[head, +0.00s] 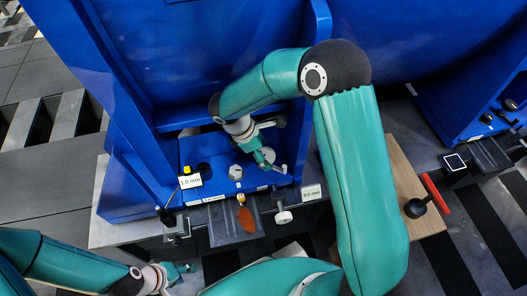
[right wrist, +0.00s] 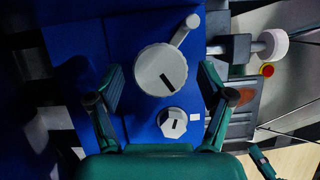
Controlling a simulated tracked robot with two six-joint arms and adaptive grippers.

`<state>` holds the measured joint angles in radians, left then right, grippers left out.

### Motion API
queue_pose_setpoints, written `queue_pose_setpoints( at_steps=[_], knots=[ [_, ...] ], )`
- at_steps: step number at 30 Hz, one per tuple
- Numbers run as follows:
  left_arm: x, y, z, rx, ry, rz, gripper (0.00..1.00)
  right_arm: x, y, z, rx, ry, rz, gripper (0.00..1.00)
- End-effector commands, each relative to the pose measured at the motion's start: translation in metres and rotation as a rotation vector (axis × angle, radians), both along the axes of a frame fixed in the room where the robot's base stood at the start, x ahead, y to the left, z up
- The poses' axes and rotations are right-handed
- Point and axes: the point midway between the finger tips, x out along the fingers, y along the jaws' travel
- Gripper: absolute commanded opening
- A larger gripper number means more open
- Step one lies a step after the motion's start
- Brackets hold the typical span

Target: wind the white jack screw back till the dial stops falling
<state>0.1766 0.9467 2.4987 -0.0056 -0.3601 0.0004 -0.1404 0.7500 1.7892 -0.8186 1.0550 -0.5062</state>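The white jack screw (head: 284,216) has a round white head and stands at the front edge of the blue motor base, below the "0.0 mm" readout (head: 311,193). In the right wrist view its white head (right wrist: 272,44) is at the upper right on a grey shank. My right gripper (head: 268,158) is open above a grey round knob (right wrist: 160,70) with a dark slot and a lever; no contact is clear. It is apart from the jack screw. My left gripper (head: 180,272) is low at the left, its fingers apart, empty and away from the motor.
A "1.0 mm" readout (head: 190,181) stands at the left above a black-headed screw (head: 167,215). A grey hex knob (right wrist: 172,122) lies below the slotted knob. An orange patch (head: 246,220) lies on a dark plate left of the white screw. My right arm crosses the right side.

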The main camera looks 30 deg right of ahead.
Motion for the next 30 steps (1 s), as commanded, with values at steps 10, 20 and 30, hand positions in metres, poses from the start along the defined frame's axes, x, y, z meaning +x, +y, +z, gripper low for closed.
queue_pose_setpoints(
  at_steps=[10, 20, 30],
  knots=[
    [0.0, 0.0, 0.0, 0.0, 0.0, 0.0, 0.4, 0.0001, 0.0001, 0.0001, 0.0, 0.0, 0.0, 0.22],
    [0.0, 0.0, 0.0021, 0.0, 0.0, 0.0, 0.4, -0.0005, 0.0004, 0.0007, 0.0, 0.0, 0.052, 0.22],
    [-0.0001, 0.0, 0.0073, 0.0, 0.0, 0.0, 0.4, -0.002, 0.0005, 0.001, 0.0, 0.0, 0.271, 0.22]
  ],
)
